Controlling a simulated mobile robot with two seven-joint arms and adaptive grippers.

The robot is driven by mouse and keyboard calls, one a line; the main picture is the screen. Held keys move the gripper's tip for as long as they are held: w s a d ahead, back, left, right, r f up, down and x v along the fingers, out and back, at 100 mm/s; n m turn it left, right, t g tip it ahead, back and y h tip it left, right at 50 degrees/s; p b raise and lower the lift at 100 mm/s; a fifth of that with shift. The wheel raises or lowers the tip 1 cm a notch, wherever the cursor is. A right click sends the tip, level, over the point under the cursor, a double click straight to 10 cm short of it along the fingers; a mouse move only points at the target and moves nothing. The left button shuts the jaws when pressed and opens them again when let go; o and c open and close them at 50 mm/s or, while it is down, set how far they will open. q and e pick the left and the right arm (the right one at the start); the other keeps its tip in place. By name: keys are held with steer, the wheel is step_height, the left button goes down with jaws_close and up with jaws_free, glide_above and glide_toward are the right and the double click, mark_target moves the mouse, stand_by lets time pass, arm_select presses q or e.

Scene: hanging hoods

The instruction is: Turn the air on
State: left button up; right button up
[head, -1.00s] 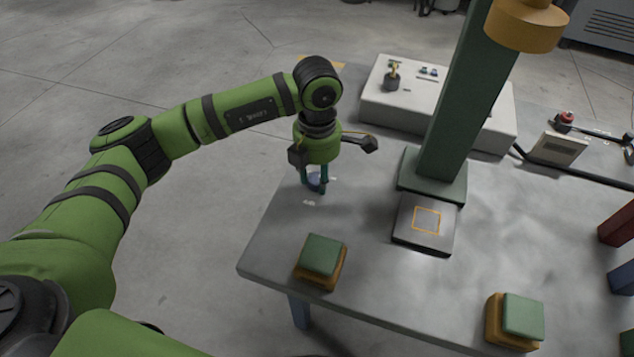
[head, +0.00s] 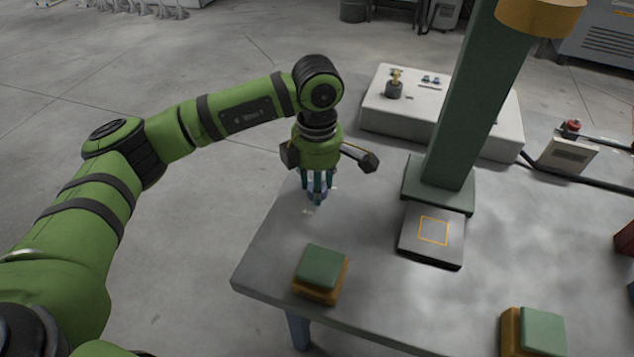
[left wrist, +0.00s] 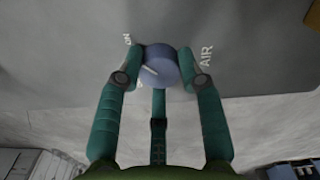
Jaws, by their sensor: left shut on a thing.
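The air knob (left wrist: 161,64) is a round blue-grey knob with a pale pointer line, on the grey table top beside the printed words AIR and ON. My right gripper is not in view.
A green post (head: 465,110) with a dark plate (head: 432,250) at its foot stands right of the gripper. A white control box (head: 440,110) is behind. Green-topped blocks (head: 321,268) (head: 541,332) sit at the front. Bare table lies between.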

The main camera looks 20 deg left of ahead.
arm_select(q)
steer(key=o, duration=1.2)
steer(key=shift+c, duration=0.2)
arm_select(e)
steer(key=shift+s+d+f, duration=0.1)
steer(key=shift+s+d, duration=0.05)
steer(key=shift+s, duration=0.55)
arm_select(q)
step_height(320, 180, up, 12)
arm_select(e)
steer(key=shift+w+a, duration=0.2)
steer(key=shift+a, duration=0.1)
